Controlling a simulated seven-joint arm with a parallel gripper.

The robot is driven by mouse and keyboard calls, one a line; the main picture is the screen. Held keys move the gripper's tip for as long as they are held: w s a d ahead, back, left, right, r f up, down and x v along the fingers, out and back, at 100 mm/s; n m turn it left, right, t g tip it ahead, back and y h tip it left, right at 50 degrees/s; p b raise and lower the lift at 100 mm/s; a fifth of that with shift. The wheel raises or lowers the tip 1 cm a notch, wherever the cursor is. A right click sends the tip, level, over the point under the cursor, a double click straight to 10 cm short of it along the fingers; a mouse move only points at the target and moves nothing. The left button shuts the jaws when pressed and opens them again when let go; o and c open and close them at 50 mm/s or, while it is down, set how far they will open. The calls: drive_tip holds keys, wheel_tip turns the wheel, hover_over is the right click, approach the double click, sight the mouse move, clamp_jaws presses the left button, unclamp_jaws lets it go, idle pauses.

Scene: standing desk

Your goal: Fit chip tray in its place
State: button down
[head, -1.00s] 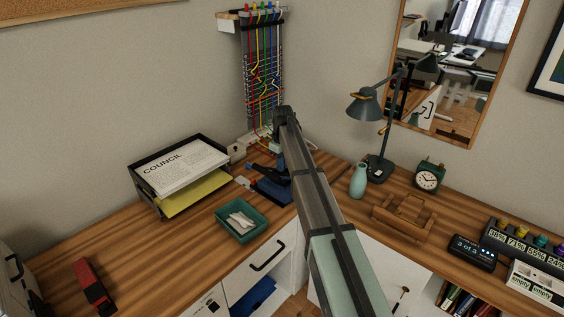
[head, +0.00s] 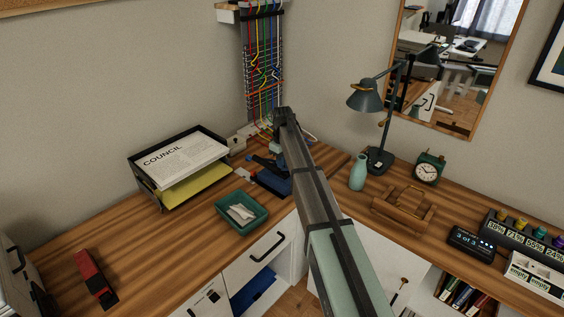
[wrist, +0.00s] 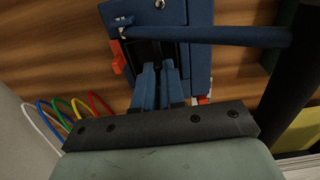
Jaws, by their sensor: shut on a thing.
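A navy blue hole punch (head: 272,178) stands on the desk near the corner, partly hidden behind my arm. In the wrist view the punch (wrist: 200,65) lies right ahead of my gripper, with a blue lever bar (wrist: 215,35) across it. My gripper (wrist: 156,70) has its two blue fingers close together at the punch's dark opening. It is shut on a dark piece that seems to be the chip tray (wrist: 154,52), mostly hidden between the fingers and the punch. I cannot tell how far the tray sits inside. The head view hides my fingertips.
A paper tray (head: 178,165) and a green dish (head: 242,214) with paper pieces stand left of the punch. Coloured cables (wrist: 75,112) hang close beside my gripper. A red stapler (head: 95,279) lies front left. Bare desk lies between stapler and dish.

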drive_tip(key=shift+f, duration=0.1)
idle(0.3)
drive_tip(key=c, duration=1.1)
unclamp_jaws()
drive_tip(key=shift+c, duration=0.2)
wheel_tip(320, 180, up, 14)
drive_tip(key=shift+f, duration=0.1)
